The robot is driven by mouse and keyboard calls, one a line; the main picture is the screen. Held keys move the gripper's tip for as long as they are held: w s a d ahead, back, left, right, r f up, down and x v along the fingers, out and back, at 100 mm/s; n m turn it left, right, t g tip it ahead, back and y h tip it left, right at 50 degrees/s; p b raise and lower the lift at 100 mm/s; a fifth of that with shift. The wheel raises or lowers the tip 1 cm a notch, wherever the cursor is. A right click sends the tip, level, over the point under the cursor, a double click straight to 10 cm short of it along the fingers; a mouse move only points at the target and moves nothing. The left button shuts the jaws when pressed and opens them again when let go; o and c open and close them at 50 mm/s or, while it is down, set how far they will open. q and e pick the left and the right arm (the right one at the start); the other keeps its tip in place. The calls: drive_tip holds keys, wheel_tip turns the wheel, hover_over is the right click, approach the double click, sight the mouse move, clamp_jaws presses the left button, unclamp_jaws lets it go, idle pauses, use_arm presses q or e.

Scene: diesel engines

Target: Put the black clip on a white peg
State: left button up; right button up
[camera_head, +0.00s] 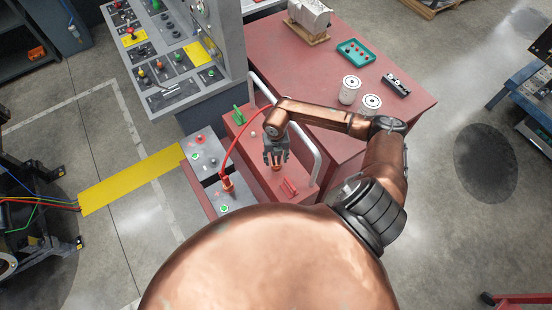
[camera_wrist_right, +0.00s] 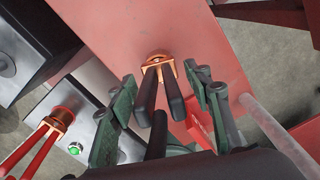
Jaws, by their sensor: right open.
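The black clip, with two black handles and copper jaws, shows in the right wrist view (camera_wrist_right: 175,94) on the red cart top. My right gripper (camera_head: 277,161) is above it. Its green-grey fingers are open, one on each side of the clip's handles and apart from them. In the head view only a bit of the clip's copper end (camera_head: 277,168) shows below the fingertips. A small pale knob (camera_head: 253,133) stands on the red surface left of the gripper; I cannot tell if it is a white peg. My left gripper is not in view.
A red clip (camera_head: 228,184) with a red cable is on a grey box at left. A red part (camera_head: 289,187) and a green part (camera_head: 238,115) stand nearby. A light bar handle (camera_head: 306,150) runs along the cart's right side. A control console (camera_head: 180,60) stands behind.

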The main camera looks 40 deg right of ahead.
wheel_tip(320, 180, up, 12)
idle(0.4)
idle(0.6)
